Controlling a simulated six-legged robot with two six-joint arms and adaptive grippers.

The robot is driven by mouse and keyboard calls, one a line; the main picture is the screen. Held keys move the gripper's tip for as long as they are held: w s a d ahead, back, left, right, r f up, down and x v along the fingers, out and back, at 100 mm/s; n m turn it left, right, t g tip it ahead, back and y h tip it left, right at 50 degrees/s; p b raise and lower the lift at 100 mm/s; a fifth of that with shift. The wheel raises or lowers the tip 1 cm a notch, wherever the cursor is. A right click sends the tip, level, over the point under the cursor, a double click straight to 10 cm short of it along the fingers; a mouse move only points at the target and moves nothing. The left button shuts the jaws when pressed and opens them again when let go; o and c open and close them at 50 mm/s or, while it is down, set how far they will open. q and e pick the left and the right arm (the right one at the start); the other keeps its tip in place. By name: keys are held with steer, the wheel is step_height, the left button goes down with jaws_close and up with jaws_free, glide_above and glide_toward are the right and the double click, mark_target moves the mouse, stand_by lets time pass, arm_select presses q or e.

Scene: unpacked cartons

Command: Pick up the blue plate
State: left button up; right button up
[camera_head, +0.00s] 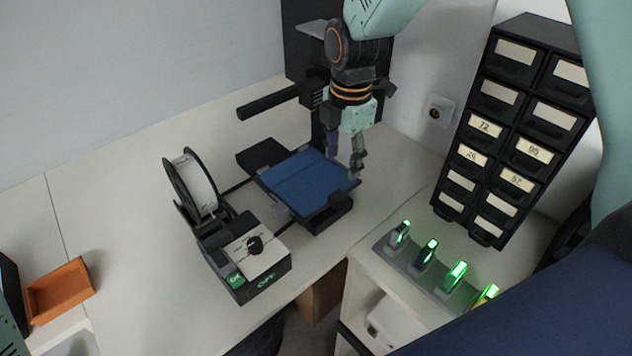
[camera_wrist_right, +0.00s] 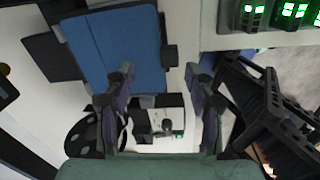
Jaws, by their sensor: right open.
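The blue plate (camera_head: 302,180) is a flat square sheet lying on the black bed of a small 3D printer; it also shows in the right wrist view (camera_wrist_right: 115,45). My right gripper (camera_head: 346,157) is open and empty, pointing down at the plate's right back corner in the head view. In the right wrist view my right gripper's fingers (camera_wrist_right: 160,75) stand apart, with one finger in front of the plate and the other past its edge. I cannot tell whether either finger touches the plate. My left gripper is not in view.
The printer's black column (camera_head: 305,60) and horizontal arm (camera_head: 268,104) stand behind the plate. A filament spool (camera_head: 197,185) and control box (camera_head: 258,262) are at the left front. Labelled drawers (camera_head: 510,125) and a rack with green lights (camera_head: 425,265) stand right. An orange tray (camera_head: 60,290) lies far left.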

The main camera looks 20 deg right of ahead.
mark_target(339, 194)
steer(key=shift+s+n, duration=0.25)
steer(key=shift+n, duration=0.05)
steer(key=shift+s+n+g, duration=0.3)
steer(key=shift+s+n, duration=0.2)
steer(key=shift+s, duration=0.05)
steer(key=shift+s+f, duration=0.1)
steer(key=shift+s, duration=0.1)
steer(key=shift+s+f, duration=0.1)
steer(key=shift+f, duration=0.25)
steer(key=f, duration=0.3)
steer(key=w+a+f, duration=0.1)
steer(key=f, duration=0.1)
steer(key=shift+w+f, duration=0.1)
steer(key=shift+f, duration=0.25)
steer(key=shift+s+d+f, duration=0.1)
steer(key=shift+s+f, duration=0.2)
steer(key=shift+f, duration=0.2)
steer(key=shift+w, duration=0.2)
steer(key=shift+c, duration=0.3)
steer(key=shift+w+f, duration=0.1)
steer(key=shift+c, duration=1.4)
steer(key=shift+s, duration=0.25)
steer(key=c, duration=0.5)
steer(key=shift+w, duration=0.1)
jaws_close()
